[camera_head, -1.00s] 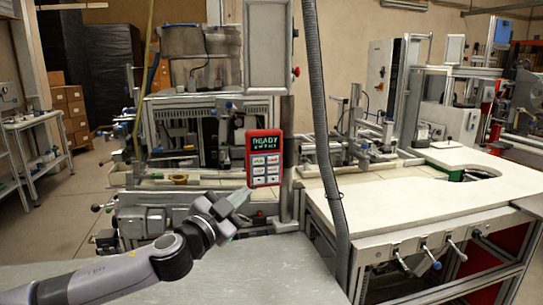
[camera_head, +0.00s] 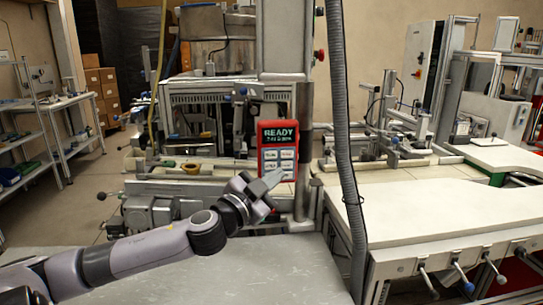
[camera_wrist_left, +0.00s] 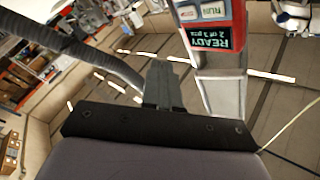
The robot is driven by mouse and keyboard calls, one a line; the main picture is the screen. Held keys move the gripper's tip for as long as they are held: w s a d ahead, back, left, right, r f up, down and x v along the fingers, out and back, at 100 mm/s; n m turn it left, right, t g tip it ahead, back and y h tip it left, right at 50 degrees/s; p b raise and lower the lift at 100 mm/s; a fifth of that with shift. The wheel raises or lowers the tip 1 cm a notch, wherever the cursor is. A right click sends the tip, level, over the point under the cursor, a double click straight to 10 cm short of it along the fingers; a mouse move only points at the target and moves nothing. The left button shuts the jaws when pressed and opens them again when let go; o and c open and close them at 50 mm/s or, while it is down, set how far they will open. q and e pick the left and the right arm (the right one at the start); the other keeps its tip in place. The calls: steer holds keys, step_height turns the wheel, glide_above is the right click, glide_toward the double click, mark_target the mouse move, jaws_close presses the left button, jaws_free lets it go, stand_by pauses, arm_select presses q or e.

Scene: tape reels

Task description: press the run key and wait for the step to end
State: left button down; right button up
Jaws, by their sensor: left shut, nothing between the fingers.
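The red control panel (camera_head: 290,147) is upright on a grey post, with a dark display reading READY and rows of pale keys below it. The left wrist view shows the panel (camera_wrist_left: 240,22) upside down at the top, with "READY" and smaller text like "2 of 3 pcs". A key marked RUN (camera_wrist_left: 213,11) shows there beside the display. My left gripper (camera_head: 272,177) is shut and empty, its tip in front of the panel's lower part and covering some keys. In the wrist view the closed fingers (camera_wrist_left: 163,82) lie left of the panel; contact cannot be told.
A grey ribbed hose (camera_head: 345,150) hangs right of the panel. A white-topped bench (camera_head: 440,215) stands at the right and machinery (camera_head: 200,120) behind. A grey tabletop (camera_head: 230,270) lies below my arm. Shelves (camera_head: 45,130) stand at the left.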

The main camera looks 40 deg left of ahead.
mark_target(271, 155)
arm_select(q)
steer(key=w+a+b, duration=0.1)
steer(key=w+a, duration=0.4)
steer(key=a, duration=0.1)
steer(key=shift+w+a, duration=0.3)
steer(key=shift+a, duration=0.1)
stand_by(1.9)
steer(key=shift+w+a, duration=0.25)
steer(key=shift+a, duration=0.1)
